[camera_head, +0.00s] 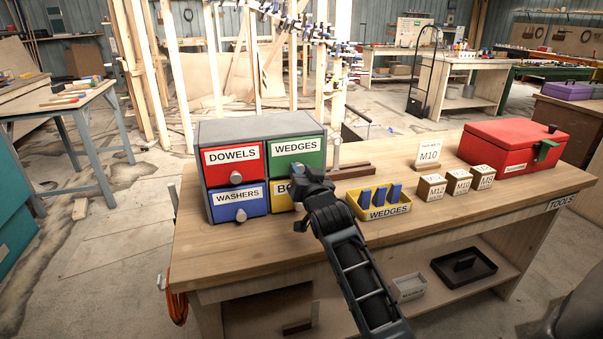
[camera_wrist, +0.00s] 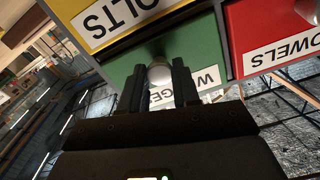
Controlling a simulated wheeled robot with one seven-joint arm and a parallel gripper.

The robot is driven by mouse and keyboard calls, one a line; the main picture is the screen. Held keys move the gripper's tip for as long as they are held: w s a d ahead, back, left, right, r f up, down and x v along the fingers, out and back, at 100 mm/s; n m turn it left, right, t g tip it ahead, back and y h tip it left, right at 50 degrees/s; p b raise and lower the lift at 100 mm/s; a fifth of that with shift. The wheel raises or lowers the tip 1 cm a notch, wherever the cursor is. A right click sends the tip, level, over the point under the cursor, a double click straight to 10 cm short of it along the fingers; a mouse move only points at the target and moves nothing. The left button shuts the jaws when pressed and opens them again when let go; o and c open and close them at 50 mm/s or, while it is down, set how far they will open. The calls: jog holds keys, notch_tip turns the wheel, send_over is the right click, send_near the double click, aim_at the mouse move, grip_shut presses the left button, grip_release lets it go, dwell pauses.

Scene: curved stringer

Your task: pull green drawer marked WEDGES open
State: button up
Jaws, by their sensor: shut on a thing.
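The green drawer (camera_head: 313,158) marked WEDGES is the upper right drawer of a small grey cabinet (camera_head: 255,128) on the workbench. Its front looks about level with the red drawer beside it. My gripper (camera_head: 300,178) is in front of the green drawer and covers its lower part and knob in the head view. In the wrist view, the green front (camera_wrist: 207,45) is upside down, and its pale round knob (camera_wrist: 159,72) sits between the two fingers of my gripper (camera_wrist: 158,84). The gripper is shut on that knob. The fingers partly hide the WEDGES label.
Red DOWELS drawer (camera_head: 235,162), blue WASHERS drawer (camera_head: 240,203) and yellow drawer (camera_head: 281,196) surround it. A yellow WEDGES tray (camera_head: 384,211) with blue wedges stands right of my arm. Several M-marked blocks (camera_head: 458,184) and a red toolbox (camera_head: 500,146) are farther right.

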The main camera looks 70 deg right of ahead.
grip_shut()
jog(key=b+v, duration=0.2)
jog(key=v, duration=0.8)
jog(key=shift+b, duration=0.35)
jog(key=o, duration=0.9)
grip_release()
jog(key=shift+d, duration=0.1)
jog(key=shift+c, duration=0.2)
